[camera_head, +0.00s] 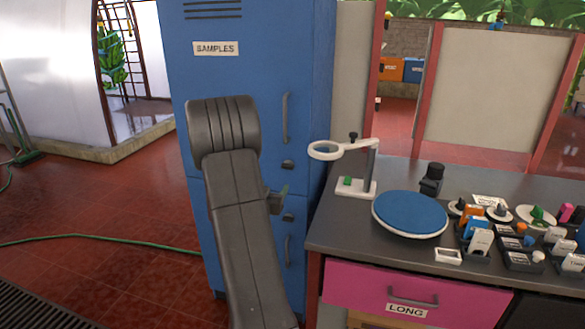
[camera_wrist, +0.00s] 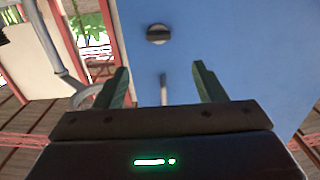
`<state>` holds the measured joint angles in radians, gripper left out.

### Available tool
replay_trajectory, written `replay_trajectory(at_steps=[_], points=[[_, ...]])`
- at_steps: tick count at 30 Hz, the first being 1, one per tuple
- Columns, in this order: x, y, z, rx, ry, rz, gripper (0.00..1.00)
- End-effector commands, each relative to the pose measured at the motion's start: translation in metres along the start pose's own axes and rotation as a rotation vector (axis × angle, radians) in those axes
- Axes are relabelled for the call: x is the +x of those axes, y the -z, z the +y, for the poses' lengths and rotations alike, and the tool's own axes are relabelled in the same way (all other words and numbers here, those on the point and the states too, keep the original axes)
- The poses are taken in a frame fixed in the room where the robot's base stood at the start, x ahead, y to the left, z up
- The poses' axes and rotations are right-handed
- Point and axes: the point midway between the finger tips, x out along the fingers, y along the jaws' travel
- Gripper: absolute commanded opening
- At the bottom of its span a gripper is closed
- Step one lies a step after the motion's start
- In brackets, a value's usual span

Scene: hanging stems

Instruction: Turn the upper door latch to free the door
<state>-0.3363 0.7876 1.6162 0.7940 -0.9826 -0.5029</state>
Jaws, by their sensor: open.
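The blue cabinet (camera_head: 262,70) has two doors, one above the other. The dark upper latch (camera_head: 288,164) sits just below the upper handle (camera_head: 285,118). The lower latch (camera_head: 289,217) sits above the lower handle (camera_head: 288,250). My gripper (camera_head: 278,197) is in front of the cabinet, between the latch heights and partly hidden by my arm. In the wrist view my gripper (camera_wrist: 160,66) is open and empty, its green fingers apart. A round dark latch (camera_wrist: 158,34) with a crosswise bar shows beyond the fingertips, and a handle (camera_wrist: 163,92) shows between the fingers. No contact is visible.
The grey bench (camera_head: 335,230) stands right of the cabinet, with a white ring stand (camera_head: 360,180), a blue round pad (camera_head: 410,212) and several small items. A pink drawer (camera_head: 400,290) is below. A green hose (camera_head: 100,238) crosses the open red floor at left.

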Motion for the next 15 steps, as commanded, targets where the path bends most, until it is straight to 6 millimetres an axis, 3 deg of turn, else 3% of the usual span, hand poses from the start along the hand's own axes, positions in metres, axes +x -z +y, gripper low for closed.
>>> replay_trajectory(at_steps=[8,15], points=[[0.022,0.000,0.000,0.003,-0.018,0.020,0.64],[0.073,0.002,0.001,0.003,-0.018,0.020,0.64]])
